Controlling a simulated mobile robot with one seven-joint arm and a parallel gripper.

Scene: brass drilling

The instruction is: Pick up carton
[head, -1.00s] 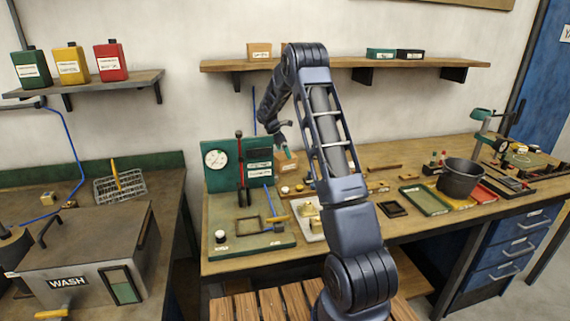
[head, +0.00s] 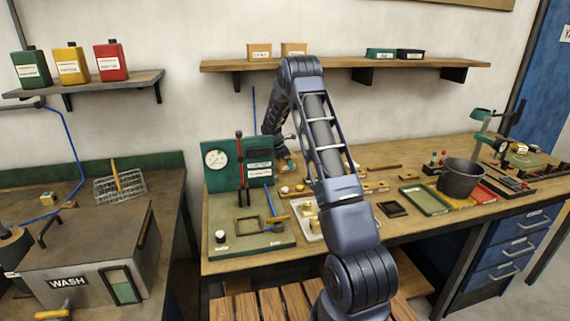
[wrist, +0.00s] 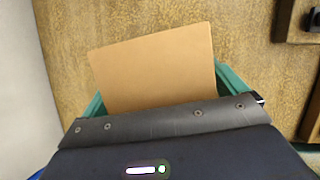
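A tan carton (wrist: 155,65) fills the middle of the wrist view, its plain top face toward the camera. My gripper (wrist: 165,92) has its green fingers spread wide, one at each side of the carton; whether they touch it I cannot tell. In the head view the carton (head: 288,165) stands at the back of the workbench, right of the green gauge panel, mostly hidden by my gripper (head: 283,152). Two similar cartons, one at the left (head: 260,51) and one at the right (head: 294,49), stand on the wall shelf.
The green gauge panel (head: 223,165) with upright levers stands close left of my gripper. A white tray (head: 312,231) with small blocks lies in front. The wall shelf (head: 340,64) is above. A dark bucket (head: 460,178) stands farther right on the workbench (head: 390,237).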

